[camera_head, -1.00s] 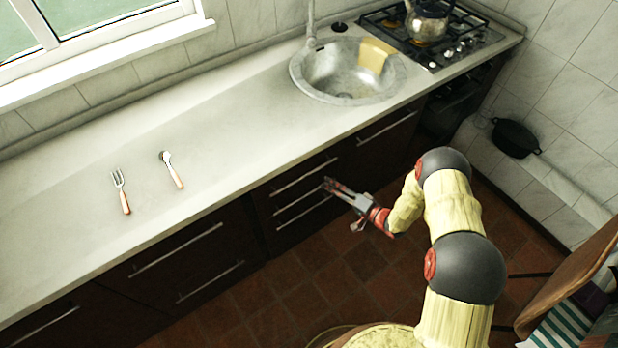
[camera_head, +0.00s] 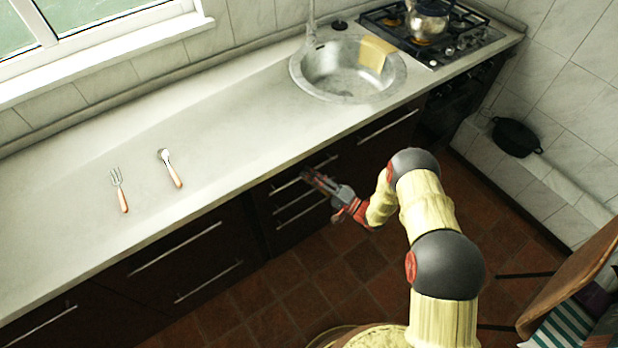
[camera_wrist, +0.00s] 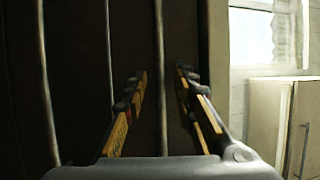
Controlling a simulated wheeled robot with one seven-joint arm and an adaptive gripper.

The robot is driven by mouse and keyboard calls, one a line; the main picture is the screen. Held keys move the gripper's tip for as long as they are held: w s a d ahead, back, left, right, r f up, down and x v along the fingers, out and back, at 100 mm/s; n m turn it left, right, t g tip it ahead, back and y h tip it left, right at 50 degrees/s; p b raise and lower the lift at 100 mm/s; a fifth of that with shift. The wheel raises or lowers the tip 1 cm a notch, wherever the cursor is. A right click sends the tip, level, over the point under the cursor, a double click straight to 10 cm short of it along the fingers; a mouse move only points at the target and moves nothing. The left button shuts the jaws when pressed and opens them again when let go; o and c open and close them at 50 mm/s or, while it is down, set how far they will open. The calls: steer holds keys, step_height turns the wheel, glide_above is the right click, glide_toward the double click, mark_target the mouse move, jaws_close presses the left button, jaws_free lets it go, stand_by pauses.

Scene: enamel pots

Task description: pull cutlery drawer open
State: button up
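A stack of dark drawers (camera_head: 265,206) with thin metal bar handles is built in under the counter, left of the sink; all look shut. The cutlery drawer carries no label; the topmost handle (camera_wrist: 160,45) shows as a bar in the wrist view. My gripper (camera_head: 309,177) is at that top handle in the head view. In the wrist view my gripper (camera_wrist: 160,92) is open, with one finger on each side of the bar. I cannot tell whether the fingers touch it. The fingers hide part of the handle in the head view.
A fork (camera_head: 119,190) and a spoon (camera_head: 170,168) lie on the counter (camera_head: 80,240). The sink (camera_head: 345,75) and the stove (camera_head: 440,40) are further right. A black pot (camera_head: 516,137) stands on a ledge. The tiled floor (camera_head: 285,290) before the drawers looks clear.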

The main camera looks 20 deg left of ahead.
steer(key=shift+c, duration=1.4)
steer(key=c, duration=0.4)
jaws_close()
